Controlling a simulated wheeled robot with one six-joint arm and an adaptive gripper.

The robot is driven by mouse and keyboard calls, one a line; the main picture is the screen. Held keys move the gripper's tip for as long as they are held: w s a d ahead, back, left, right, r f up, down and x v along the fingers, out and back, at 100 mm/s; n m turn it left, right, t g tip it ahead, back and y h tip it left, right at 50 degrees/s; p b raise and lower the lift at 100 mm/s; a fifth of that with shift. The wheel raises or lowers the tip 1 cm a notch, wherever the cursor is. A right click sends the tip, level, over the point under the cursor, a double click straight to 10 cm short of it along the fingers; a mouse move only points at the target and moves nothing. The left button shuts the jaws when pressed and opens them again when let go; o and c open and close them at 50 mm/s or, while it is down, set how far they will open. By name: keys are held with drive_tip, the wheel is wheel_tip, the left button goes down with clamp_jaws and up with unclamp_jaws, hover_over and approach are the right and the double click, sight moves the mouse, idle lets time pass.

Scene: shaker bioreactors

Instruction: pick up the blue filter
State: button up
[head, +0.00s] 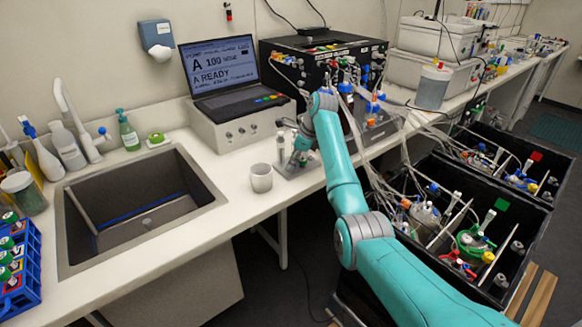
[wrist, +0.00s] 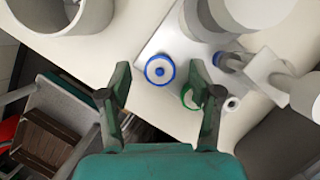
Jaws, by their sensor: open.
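My gripper (wrist: 159,78) is open, with one green finger on each side of the filter in the picture. I cannot tell the height gap between fingertips and filter. A green-rimmed round piece (wrist: 190,97) lies close by, partly behind the right finger. In the head view my gripper (head: 299,158) is low over the bench, and I cannot make out the filter there.
The sink (head: 140,205) is at left. Black crates (head: 490,285) with tubing and vessels are at right. The bench edge is close.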

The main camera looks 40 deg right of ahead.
drive_tip(key=shift+w+a+f, duration=0.1)
drive_tip(key=shift+w+f, duration=0.05)
drive_tip(key=shift+f, duration=0.4)
drive_tip(key=c, duration=0.9)
drive_tip(key=shift+o, duration=0.2)
drive_tip(key=shift+r, duration=0.1)
wheel_tip(320, 180, up, 18)
drive_tip(key=shift+a, duration=0.1)
